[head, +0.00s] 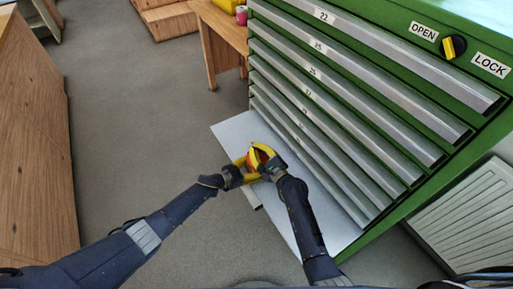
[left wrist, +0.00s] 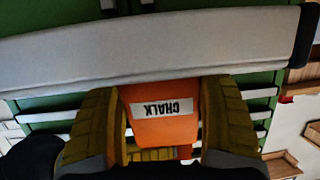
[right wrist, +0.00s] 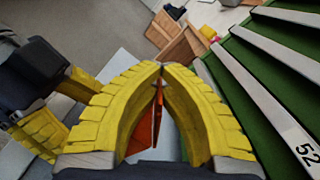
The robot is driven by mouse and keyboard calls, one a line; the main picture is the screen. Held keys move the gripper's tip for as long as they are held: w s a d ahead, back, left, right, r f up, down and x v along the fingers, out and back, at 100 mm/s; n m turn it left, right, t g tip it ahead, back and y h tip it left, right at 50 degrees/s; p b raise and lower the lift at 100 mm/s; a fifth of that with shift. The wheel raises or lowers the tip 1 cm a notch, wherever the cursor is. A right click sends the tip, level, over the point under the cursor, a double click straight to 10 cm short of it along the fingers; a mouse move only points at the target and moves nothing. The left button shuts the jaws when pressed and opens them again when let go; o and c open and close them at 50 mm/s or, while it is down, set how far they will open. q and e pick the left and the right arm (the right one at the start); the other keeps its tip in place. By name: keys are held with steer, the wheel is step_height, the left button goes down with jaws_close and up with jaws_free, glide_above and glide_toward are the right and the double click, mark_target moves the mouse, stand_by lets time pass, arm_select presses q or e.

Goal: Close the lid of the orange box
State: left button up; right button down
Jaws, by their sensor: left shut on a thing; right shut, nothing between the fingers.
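The small orange box (head: 254,158) is mostly hidden between my two grippers in the head view. In the left wrist view the orange box (left wrist: 165,130) has a white label reading CHALK, upside down. My left gripper (head: 246,171) is shut on it, with a yellow finger on each side. My right gripper (head: 257,148) is shut with nothing between its fingers; its tips meet in the right wrist view (right wrist: 161,67). Orange panels (right wrist: 140,138) show through the gap behind those fingers. I cannot tell which panel is the lid or how far it stands open.
A green cabinet (head: 400,188) with several grey-fronted drawers stands close on the right. A pale grey panel (head: 232,131) juts out from it beneath my grippers. A wooden table (head: 222,28) is at the back, wooden furniture (head: 30,140) at the left. The grey floor between is clear.

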steer(key=c, duration=1.6)
jaws_free()
steer(key=v, duration=1.2)
steer(key=shift+a, duration=0.1)
arm_select(q)
steer(key=o, duration=1)
steer(key=shift+s+a, duration=0.1)
steer(key=shift+a, duration=0.05)
